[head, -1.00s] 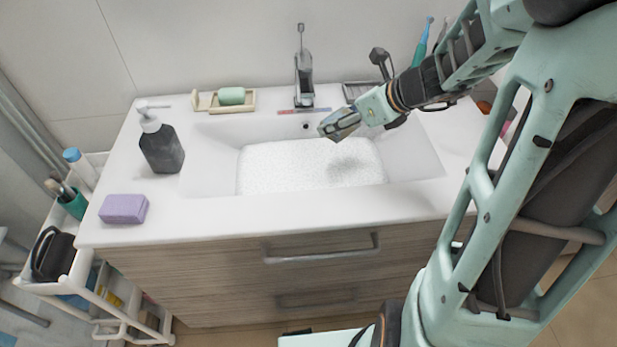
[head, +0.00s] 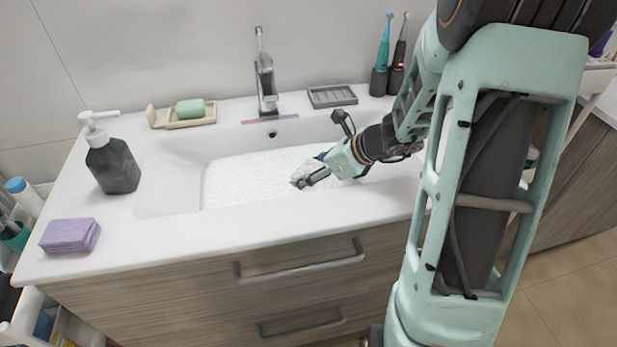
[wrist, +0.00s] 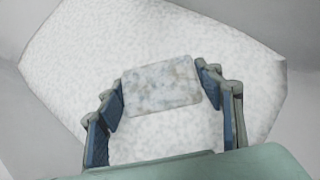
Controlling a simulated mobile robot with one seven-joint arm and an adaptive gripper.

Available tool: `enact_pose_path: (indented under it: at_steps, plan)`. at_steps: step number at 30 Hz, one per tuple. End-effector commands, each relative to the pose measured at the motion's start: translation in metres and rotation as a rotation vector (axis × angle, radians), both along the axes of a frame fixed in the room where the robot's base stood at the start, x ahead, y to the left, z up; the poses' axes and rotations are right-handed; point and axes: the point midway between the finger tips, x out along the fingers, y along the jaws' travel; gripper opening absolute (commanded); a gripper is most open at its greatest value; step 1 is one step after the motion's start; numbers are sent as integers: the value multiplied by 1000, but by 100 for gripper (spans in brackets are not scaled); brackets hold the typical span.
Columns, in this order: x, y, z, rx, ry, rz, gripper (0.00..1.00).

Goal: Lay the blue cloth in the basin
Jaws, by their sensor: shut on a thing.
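The basin (head: 160,195) is white, set into the counter, with a bed of white foam (head: 235,182) inside. My gripper (head: 303,182) is over the front right part of the foam in the head view. In the wrist view my gripper (wrist: 160,87) has its blue-padded fingers on either side of a small pale rectangle with bluish-grey mottling (wrist: 161,86), which I take to be the cloth. Its blue is faint. The foam lies below and around it. The fingers hide the cloth in the head view, and I cannot tell whether it touches the foam.
A dark soap bottle (head: 113,165) and a purple sponge (head: 70,235) stand left of the basin. A green soap on a dish (head: 190,109), the faucet (head: 265,85), a grey soap tray (head: 332,96) and toothbrushes (head: 383,55) line the back.

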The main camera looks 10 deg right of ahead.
Motion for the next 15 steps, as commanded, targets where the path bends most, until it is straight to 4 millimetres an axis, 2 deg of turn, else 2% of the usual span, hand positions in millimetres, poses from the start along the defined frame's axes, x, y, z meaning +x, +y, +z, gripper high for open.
enact_pose_path:
  at_steps: [2, 14, 15]
  plan:
    - [0, 0, -9, 1, -1, 0, 37]
    - [0, 0, -14, 0, -1, 1, 37]
    - [0, 0, -13, 0, 0, 1, 64]
